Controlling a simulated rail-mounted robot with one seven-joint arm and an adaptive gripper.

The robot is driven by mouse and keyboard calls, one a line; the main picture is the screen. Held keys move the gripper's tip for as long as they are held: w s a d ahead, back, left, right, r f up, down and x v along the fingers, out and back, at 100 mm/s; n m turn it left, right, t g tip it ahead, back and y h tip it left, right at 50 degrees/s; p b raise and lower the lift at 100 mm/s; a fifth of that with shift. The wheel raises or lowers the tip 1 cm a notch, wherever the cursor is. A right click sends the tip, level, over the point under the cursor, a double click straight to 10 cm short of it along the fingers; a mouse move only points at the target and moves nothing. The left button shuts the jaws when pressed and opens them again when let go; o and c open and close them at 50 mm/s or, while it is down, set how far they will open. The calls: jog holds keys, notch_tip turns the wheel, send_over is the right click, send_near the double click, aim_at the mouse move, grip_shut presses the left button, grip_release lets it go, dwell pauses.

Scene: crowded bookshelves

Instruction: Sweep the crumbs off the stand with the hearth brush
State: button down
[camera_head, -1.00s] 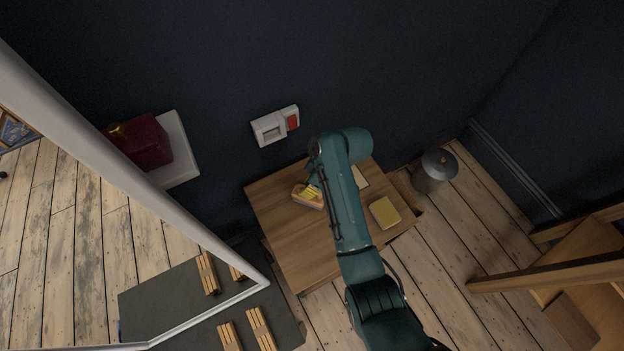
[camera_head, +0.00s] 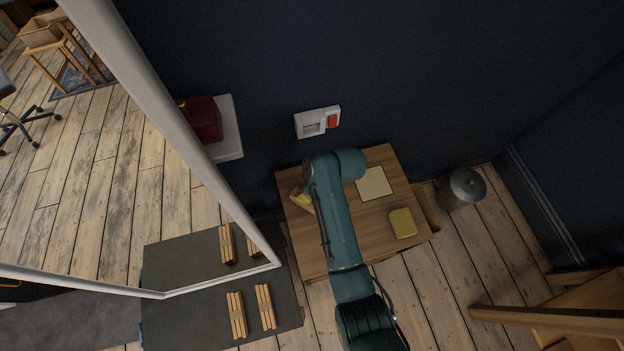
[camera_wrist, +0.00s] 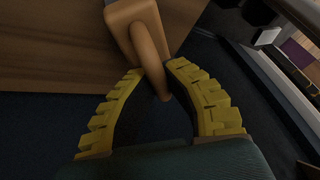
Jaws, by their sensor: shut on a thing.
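The stand (camera_head: 355,238) is a low wooden table against the dark wall; its top also fills the upper left of the wrist view (camera_wrist: 50,55). The hearth brush (camera_wrist: 151,45) has a pale wooden handle and block in the wrist view. My gripper (camera_wrist: 154,70) has yellow ribbed fingers and is shut on the handle. In the head view, the brush (camera_head: 299,193) shows small at the stand's left edge, partly hidden by my arm. The bristles are hidden. I cannot make out any crumbs.
A pale sheet (camera_head: 374,184) and a yellow block (camera_head: 402,223) lie on the stand. A grey metal bin (camera_head: 462,186) stands to its right. A white-framed mirror (camera_head: 180,130) is at left, above a dark mat (camera_head: 190,325). A red box (camera_head: 205,120) sits on a white shelf.

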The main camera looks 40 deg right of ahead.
notch_tip(320, 180, up, 3)
jog(key=shift+s+r+p, duration=0.1)
jog(key=shift+p, duration=0.85)
notch_tip(320, 180, up, 5)
jog(key=p, duration=0.5)
jog(key=shift+r+p, duration=0.2)
jog(key=shift+p, duration=0.1)
